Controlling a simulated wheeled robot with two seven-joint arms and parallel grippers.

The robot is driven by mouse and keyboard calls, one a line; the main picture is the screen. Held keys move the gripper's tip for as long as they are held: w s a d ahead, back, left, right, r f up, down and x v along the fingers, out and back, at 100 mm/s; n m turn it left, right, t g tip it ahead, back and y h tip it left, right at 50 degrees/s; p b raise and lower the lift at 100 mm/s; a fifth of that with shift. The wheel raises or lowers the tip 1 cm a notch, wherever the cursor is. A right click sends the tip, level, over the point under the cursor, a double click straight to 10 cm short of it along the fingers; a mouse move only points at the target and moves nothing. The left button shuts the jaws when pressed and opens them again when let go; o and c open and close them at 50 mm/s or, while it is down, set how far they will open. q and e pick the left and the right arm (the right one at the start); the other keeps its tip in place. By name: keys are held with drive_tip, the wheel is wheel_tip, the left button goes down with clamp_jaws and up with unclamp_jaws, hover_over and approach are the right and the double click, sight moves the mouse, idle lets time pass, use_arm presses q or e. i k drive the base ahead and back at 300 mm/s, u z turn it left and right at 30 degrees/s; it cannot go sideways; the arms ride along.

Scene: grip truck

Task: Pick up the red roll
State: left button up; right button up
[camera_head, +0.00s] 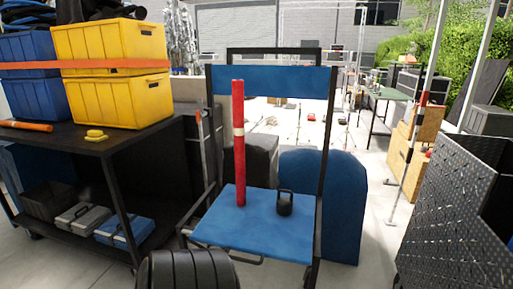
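The red roll (238,160) is a tall thin red tube with a pale band around its upper middle. It stands nearly upright on the left part of the blue seat (258,232) of a black-framed chair or cart, in the middle of the view. Its top reaches up in front of the blue back panel (275,81). Neither gripper shows in this view. Nothing in front hides the roll.
A black kettlebell-like object (285,203) stands on the seat, right of the roll. A black cart (100,160) with yellow crates (115,104) is at left. A black perforated panel (455,220) stands at right. A dark ribbed object (187,270) is at the bottom front.

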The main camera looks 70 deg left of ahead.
sight(237, 85)
drive_tip(key=u, duration=0.4)
drive_tip(key=i, duration=0.7)
drive_tip(key=u, duration=0.9)
drive_tip(key=i, duration=0.4)
drive_tip(key=u, duration=0.5)
